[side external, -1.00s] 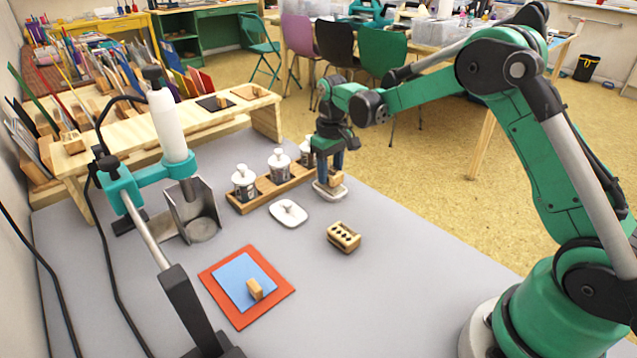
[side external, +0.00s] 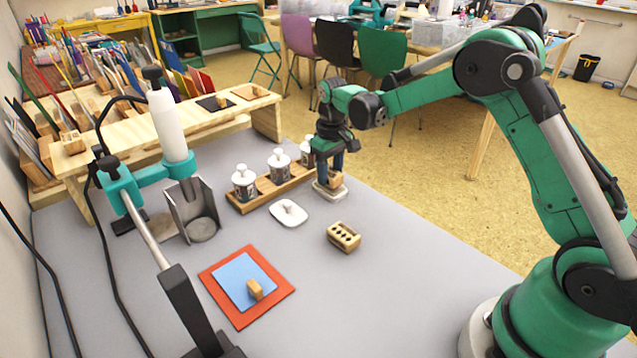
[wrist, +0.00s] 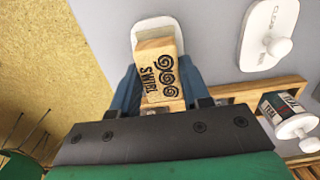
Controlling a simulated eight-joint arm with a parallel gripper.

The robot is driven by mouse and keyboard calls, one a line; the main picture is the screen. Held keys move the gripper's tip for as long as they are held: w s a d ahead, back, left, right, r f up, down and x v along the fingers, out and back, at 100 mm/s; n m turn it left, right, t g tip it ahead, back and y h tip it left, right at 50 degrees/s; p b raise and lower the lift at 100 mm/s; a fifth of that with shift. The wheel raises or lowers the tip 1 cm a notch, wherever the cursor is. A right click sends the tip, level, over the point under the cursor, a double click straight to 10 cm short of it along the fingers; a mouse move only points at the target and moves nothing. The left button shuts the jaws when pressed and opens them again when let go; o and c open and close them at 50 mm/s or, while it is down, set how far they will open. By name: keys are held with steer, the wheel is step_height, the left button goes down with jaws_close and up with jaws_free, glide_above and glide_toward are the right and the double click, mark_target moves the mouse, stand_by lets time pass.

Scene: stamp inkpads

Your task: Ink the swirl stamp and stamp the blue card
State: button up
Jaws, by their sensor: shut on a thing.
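My gripper (side external: 329,172) is shut on the swirl stamp (wrist: 160,72), a wooden block with a black swirl print and the word SWIRL. Its blue fingers (wrist: 158,92) grip the block's two sides. The stamp is over a white-rimmed pad (side external: 330,193), which also shows in the wrist view (wrist: 150,26). The pad's ink face is hidden, and I cannot tell whether the stamp touches it. The blue card (side external: 237,272) lies flat on a red-orange mat (side external: 243,317) at the front centre, with a small wooden block (side external: 255,290) standing on it.
A white knobbed lid (side external: 288,213) lies left of the pad. A wooden rack (side external: 240,207) with several white-lidded jars stands behind it. A holed wooden block (side external: 343,236) sits in front. The grey table is clear at the front right.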

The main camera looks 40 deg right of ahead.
steer(key=shift+f, duration=0.45)
stand_by(1.1)
steer(key=shift+r, duration=3.55)
steer(key=s+a+n, duration=0.2)
steer(key=a+n, duration=0.1)
steer(key=a, duration=0.5)
steer(key=s+a+n, duration=0.2)
steer(key=a+n, duration=0.1)
steer(key=a, duration=0.6)
steer(key=s+a+f+n, duration=0.1)
steer(key=a+n, duration=0.2)
steer(key=a, duration=0.5)
steer(key=shift+s+a, duration=0.25)
steer(key=shift+s, duration=0.15)
steer(key=shift+f, duration=2.85)
